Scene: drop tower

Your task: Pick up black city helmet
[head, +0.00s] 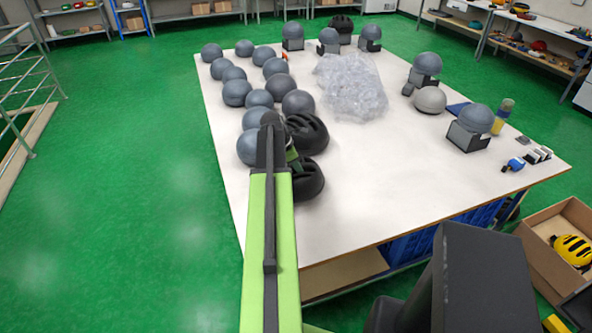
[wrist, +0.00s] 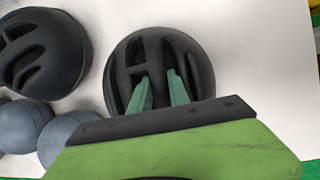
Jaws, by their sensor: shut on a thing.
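In the head view my gripper (head: 292,156) is mostly hidden behind my arm. I cannot tell whether the held helmet is clear of the table. The other black helmet (head: 309,132) sits just beyond; it is at the left of the wrist view (wrist: 42,50).
Several grey domes (head: 298,103) crowd the table's left side. A clear plastic heap (head: 350,85) lies mid-table. Grey domes on blocks (head: 477,118) stand right and at the back. The table's near right part is clear. A cardboard box (head: 540,222) with a yellow helmet (head: 573,250) is at right.

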